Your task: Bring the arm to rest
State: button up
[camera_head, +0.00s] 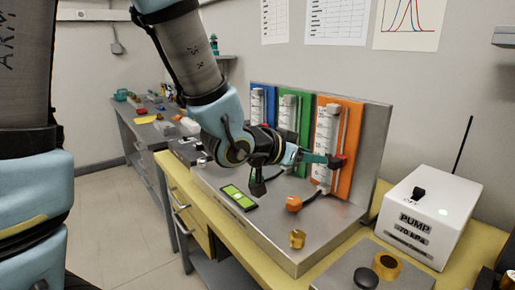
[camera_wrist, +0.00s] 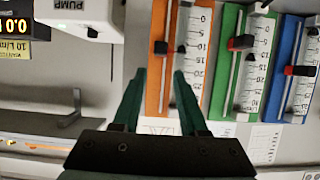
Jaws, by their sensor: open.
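My arm reaches down from the top of the head view. I cannot tell exactly how far the fingertips are from the panel.
A green panel (camera_head: 301,104) and a blue panel (camera_head: 270,98) stand left of the orange one. A white pump box (camera_head: 422,215) is at the right. An orange knob (camera_head: 294,204) and a brass piece (camera_head: 297,239) are on the metal base below. Open floor (camera_head: 115,220) lies left.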

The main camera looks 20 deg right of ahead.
jog(key=w+a+f+n+t+y, duration=0.2)
jog(key=w+a+f+n+y, duration=0.15)
jog(key=w+a, duration=0.5)
jog(key=w+a+f+n+t+y, duration=0.1)
jog(key=w+a+f+n+y, duration=0.3)
jog(key=a, duration=0.8)
jog(key=s+a+f+n+g+y, duration=0.1)
jog(key=s+a+n+g+y, duration=0.1)
jog(key=a, duration=0.7)
jog(key=s+a+f+n+g+y, duration=0.1)
jog(key=s+a+n+g+y, duration=0.1)
jog(key=a, duration=0.8)
jog(key=shift+s+n+g+y+p, duration=0.35)
jog(key=shift+s+n+y, duration=0.3)
jog(key=shift+s+n, duration=0.45)
